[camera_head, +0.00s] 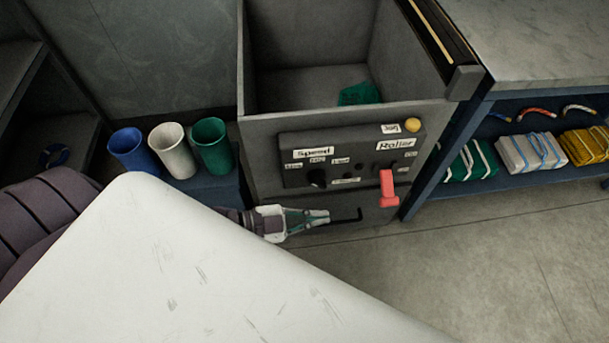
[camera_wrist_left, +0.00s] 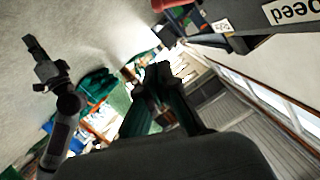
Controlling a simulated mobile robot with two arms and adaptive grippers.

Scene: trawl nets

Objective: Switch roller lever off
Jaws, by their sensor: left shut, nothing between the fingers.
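The roller lever (camera_head: 388,190) is a red handle on the right part of a dark control panel (camera_head: 340,173), below a label reading "Roller". It hangs down in front of the panel's lower edge. My left gripper (camera_head: 326,217) is shut and empty, low in front of the panel, left of the lever and a little below it, apart from it. In the left wrist view its dark fingers (camera_wrist_left: 160,72) come together. A red piece (camera_wrist_left: 172,4) is cut off at that view's top edge, near an upside-down label. I cannot tell whether it is the lever.
A yellow knob (camera_head: 412,125) sits above the "Roller" label. Blue, white and green cups (camera_head: 170,146) stand left of the grey box. A shelf of bundled nets (camera_head: 530,152) is at right. A dark jointed arm (camera_wrist_left: 65,105), possibly my right one, shows in the wrist view.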

